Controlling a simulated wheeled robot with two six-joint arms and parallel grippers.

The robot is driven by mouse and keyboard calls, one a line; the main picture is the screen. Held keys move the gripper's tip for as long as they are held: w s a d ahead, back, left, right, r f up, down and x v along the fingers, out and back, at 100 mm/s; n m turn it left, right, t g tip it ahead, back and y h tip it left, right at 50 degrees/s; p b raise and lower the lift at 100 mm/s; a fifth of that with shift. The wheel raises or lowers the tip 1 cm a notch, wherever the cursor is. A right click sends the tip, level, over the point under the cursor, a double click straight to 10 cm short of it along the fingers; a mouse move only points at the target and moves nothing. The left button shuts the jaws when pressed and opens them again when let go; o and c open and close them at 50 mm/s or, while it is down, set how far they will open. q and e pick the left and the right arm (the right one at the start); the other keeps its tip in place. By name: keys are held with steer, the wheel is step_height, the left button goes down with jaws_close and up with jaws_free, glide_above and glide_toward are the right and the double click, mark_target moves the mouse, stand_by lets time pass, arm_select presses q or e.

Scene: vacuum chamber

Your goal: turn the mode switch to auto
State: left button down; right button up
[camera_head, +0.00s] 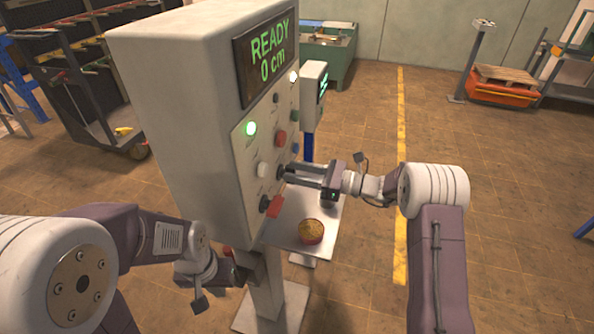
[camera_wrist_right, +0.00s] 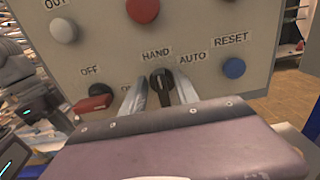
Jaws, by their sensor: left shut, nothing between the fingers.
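The mode switch (camera_wrist_right: 161,80) is a black knob on the control panel, under the HAND label, with AUTO to its right. Its handle stands roughly upright, toward HAND. A label at its left is partly hidden by a finger. My right gripper (camera_wrist_right: 160,88) has one finger on each side of the knob, with a narrow gap showing. In the head view my right gripper (camera_head: 284,172) reaches the panel face from the right and hides the knob. My left gripper (camera_head: 240,273) is low beside the cabinet's post, shut and empty, and partly hard to make out.
The grey cabinet (camera_head: 170,110) has a display (camera_head: 268,56) reading READY 0 cm and a lit green lamp (camera_head: 250,128). Near the knob are a red-handled switch (camera_wrist_right: 93,103), a blue RESET button (camera_wrist_right: 234,68) and a red button (camera_wrist_right: 142,9). A shelf (camera_head: 325,222) below holds a small round container (camera_head: 311,232).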

steer(key=shift+w+f, duration=0.1)
jaws_close()
steer(key=m+p, duration=0.4)
steer(key=m, duration=0.1)
steer(key=w+m+p, duration=0.1)
steer(key=m+p, duration=0.1)
steer(key=shift+d+m, duration=0.2)
steer(key=shift+m, duration=0.2)
steer(key=shift+w+f+m+p, duration=0.15)
steer(key=shift+m+p, duration=0.8)
steer(key=shift+m, duration=1.05)
